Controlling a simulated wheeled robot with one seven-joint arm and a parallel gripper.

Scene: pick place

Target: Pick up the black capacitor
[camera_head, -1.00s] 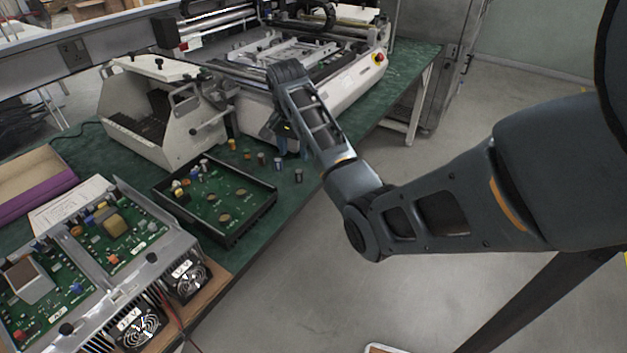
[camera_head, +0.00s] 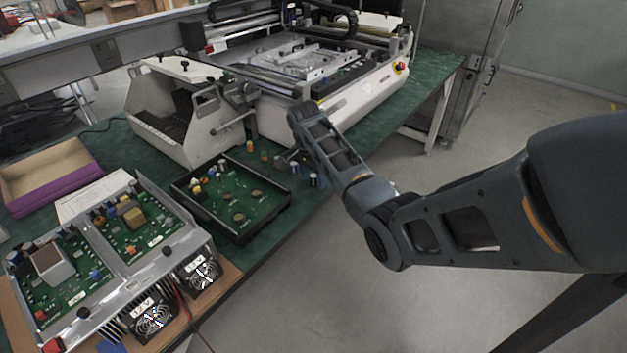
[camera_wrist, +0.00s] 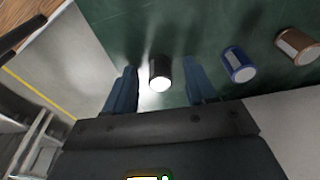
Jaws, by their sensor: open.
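The black capacitor (camera_wrist: 160,70) stands on the green table between my gripper's two blue fingers in the wrist view, with a visible gap on each side. In the head view the black capacitor (camera_head: 313,180) is near the table's front edge, just beside and below the end of my arm. My gripper (camera_wrist: 161,82) is open and holds nothing. In the head view its fingers are mostly hidden behind my wrist.
A blue capacitor (camera_wrist: 238,65) and a brown capacitor (camera_wrist: 297,46) stand to the right in the wrist view. A black tray with a circuit board (camera_head: 245,238) lies left of the capacitors. A white machine (camera_head: 345,110) stands behind. The table edge is close by.

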